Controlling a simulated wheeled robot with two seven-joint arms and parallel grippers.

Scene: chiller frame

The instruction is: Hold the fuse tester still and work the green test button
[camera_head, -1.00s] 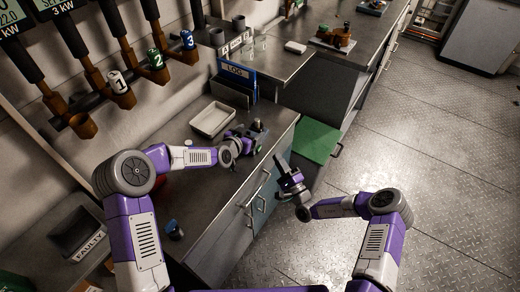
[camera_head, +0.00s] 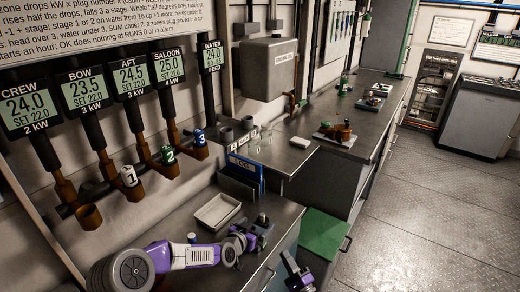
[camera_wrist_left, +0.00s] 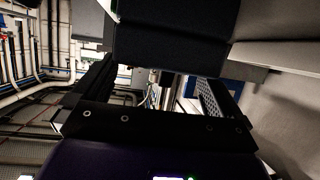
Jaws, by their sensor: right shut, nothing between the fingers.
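My left gripper (camera_head: 258,232) is at the right end of the near bench, over its front part, in the head view. A small dark object with a grey upright cylinder (camera_head: 262,218) is right at its fingers; it may be the fuse tester, but I cannot tell. No green button can be made out on it. In the left wrist view the fingers (camera_wrist_left: 155,90) stand apart, with a metal cylinder (camera_wrist_left: 167,92) beyond them and a large dark block across the top. Whether they grip anything is unclear. My right gripper (camera_head: 289,262) is shut and empty, in front of the bench.
A white tray (camera_head: 217,211) and a blue LOG holder (camera_head: 245,166) stand behind my left gripper. A green panel (camera_head: 323,235) is to the right of my right gripper. The far bench carries a brown device (camera_head: 336,131); open floor lies right.

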